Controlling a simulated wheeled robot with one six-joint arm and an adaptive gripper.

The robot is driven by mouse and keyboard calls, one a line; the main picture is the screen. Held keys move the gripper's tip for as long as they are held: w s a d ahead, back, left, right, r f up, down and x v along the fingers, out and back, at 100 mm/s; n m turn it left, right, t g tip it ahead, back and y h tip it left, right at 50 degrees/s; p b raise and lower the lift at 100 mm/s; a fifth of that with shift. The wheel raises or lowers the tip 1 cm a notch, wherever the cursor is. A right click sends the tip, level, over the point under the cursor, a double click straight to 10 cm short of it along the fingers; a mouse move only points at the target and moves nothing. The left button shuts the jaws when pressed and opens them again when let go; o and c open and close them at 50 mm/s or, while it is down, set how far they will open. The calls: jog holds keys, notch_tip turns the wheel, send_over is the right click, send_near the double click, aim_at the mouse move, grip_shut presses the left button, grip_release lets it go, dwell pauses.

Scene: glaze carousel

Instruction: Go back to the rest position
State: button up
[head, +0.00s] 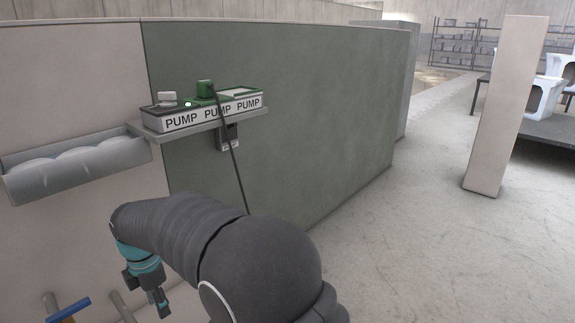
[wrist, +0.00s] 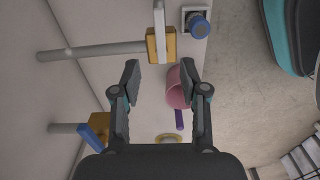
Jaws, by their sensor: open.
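My gripper (wrist: 160,82) is open in the wrist view, its two dark fingers apart with nothing held between them. Below or beyond the fingers is a pink cup-like container (wrist: 178,88), partly hidden by the right finger. In the head view my gripper (head: 160,305) hangs low at the left, pointing down beside the wall, under the bent grey arm. Its fingertips are small there.
A shelf with a box marked PUMP (head: 210,112) juts from the green wall panel (head: 290,90), with a cable hanging down. A grey trough (head: 75,170) is at left. Pipes with a blue handle (head: 68,309) are low left. Open floor (head: 430,230) lies right, beside a pale post (head: 507,105).

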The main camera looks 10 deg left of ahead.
jog(key=s+d+r+m+t, duration=0.2)
jog(key=s+d+r+m, duration=0.2)
jog(key=d+m, duration=0.5)
jog(key=s+d+r+m+t+p, duration=0.1)
jog(key=s+d+r+m, duration=0.3)
jog(key=d, duration=2.1)
jog(key=s+d+r+m+t+p, duration=0.1)
jog(key=s+d+r+m, duration=0.3)
jog(key=d+m, duration=1.1)
notch_tip(320, 180, up, 3)
jog(key=shift+d+r+m+t, duration=0.15)
jog(key=shift+d+m+t, duration=0.15)
jog(key=shift+d+t, duration=0.65)
